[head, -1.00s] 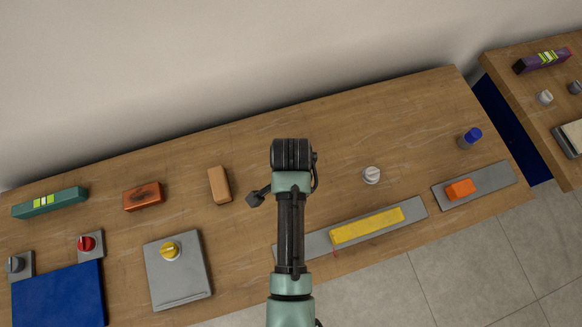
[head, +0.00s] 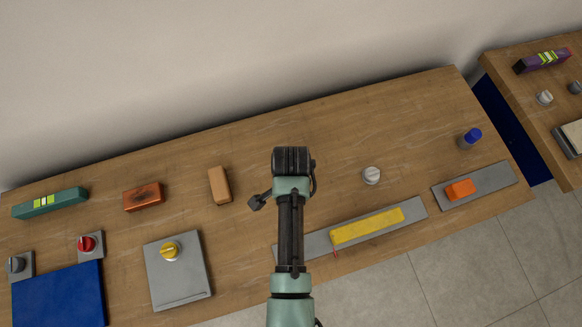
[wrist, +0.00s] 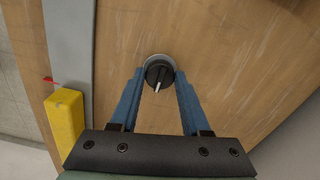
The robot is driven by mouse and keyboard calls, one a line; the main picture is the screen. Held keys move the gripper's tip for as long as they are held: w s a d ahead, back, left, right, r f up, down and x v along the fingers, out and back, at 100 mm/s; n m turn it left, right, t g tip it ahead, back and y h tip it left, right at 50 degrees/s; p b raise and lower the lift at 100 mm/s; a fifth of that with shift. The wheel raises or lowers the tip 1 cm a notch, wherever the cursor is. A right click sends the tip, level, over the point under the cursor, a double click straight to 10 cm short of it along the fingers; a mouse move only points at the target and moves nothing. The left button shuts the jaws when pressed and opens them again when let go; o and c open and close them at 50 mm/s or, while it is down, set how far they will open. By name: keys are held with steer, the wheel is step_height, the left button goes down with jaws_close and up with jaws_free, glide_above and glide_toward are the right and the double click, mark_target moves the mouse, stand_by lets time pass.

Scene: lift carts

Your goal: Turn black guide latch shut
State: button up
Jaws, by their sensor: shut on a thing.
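The black guide latch (wrist: 155,71) is a round black knob with a white pointer line, in the upper middle of the wrist view. It sits on a pale grey round base (wrist: 157,58) at the wooden table. The pointer slants slightly, from upper right to lower left. My gripper (wrist: 159,76) has its two blue fingers on either side of the knob, shut on it. In the head view my arm hides the black latch and the fingers.
A yellow bar (head: 367,226) lies on a grey rail (head: 316,243) beside my arm. A grey-white knob (head: 372,175) stands to the right. A tan block (head: 220,185) is to the left. The wooden table (head: 400,115) is clear toward the wall.

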steer(key=shift+r+n, duration=0.1)
steer(key=shift+n, duration=0.3)
jaws_close()
steer(key=n+p, duration=0.2)
steer(key=shift+n, duration=0.4)
steer(key=n+p, duration=0.2)
steer(key=n, duration=0.3)
steer(key=n+p, duration=0.1)
steer(key=n, duration=0.3)
steer(key=shift+n, duration=0.4)
steer(key=shift+d+n+p, duration=0.1)
steer(key=shift+n+p, duration=0.4)
steer(key=shift+n, duration=1.8)
steer(key=o, duration=1.2)
jaws_free()
step_height(320, 180, up, 13)
steer(key=shift+b, duration=0.4)
